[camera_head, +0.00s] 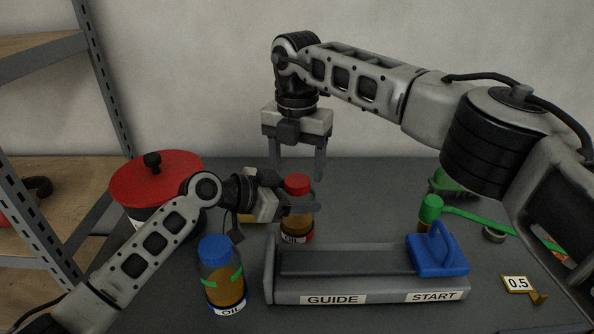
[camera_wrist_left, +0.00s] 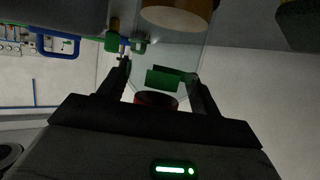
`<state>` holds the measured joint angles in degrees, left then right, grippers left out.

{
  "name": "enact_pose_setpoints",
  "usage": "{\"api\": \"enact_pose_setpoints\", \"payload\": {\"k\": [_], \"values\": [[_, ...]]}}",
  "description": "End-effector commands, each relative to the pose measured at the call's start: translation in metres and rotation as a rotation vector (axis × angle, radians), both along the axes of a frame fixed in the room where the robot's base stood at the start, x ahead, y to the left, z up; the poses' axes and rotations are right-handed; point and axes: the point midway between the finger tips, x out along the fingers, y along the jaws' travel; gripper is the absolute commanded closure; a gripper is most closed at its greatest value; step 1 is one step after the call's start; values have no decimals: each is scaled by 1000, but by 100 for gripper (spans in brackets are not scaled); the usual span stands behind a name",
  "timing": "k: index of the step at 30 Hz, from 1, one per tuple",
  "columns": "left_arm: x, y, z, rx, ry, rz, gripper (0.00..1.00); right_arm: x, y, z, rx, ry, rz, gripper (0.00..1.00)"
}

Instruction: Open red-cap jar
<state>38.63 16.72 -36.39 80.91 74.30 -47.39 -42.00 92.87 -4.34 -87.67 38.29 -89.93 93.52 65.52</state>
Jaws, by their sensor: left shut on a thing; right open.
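The red-cap jar (camera_head: 297,222) stands upright on the table in the head view, with amber oil inside and an OIL label. Its red cap (camera_head: 298,184) is on top. My left gripper (camera_head: 302,204) is shut on the jar's body from the left. The left wrist view shows the clear jar (camera_wrist_left: 168,55) between the fingers, upside down in the picture, with green marks and the red cap (camera_wrist_left: 155,99). My right gripper (camera_head: 299,174) points down, open, with its fingertips on either side of the cap, just above or around it; exact contact cannot be told.
A blue-cap oil jar (camera_head: 212,282) stands at front left. A red-lidded pot (camera_head: 155,181) is behind my left arm. A grey guide rail (camera_head: 340,284) with a blue handled block (camera_head: 437,256) lies in front. A green-topped bottle (camera_head: 430,208) and a 0.5 tag (camera_head: 516,283) are right.

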Motion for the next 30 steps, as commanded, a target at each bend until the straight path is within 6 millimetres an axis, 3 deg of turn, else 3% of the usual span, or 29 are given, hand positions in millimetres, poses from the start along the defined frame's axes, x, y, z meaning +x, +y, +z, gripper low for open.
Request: {"api": "enact_pose_setpoints", "payload": {"k": [3, 6, 16, 20, 30], "values": [[0, 0, 0, 0, 1, 0, 100, 0, 1, 16, 1, 0, 0, 35], [0, 0, 0, 0, 1, 0, 100, 0, 0, 22, 1, 1, -12, 47], [0, 1, 0, 0, 0, 1, 100, -1, 0, 51, 0, 1, -360, 47], [0, 1, 0, 0, 0, 2, 100, -1, -1, 42, -1, 4, -391, 47], [0, 1, 0, 0, 0, 2, 100, -1, -1, -9, 0, 3, -388, 47]]}}
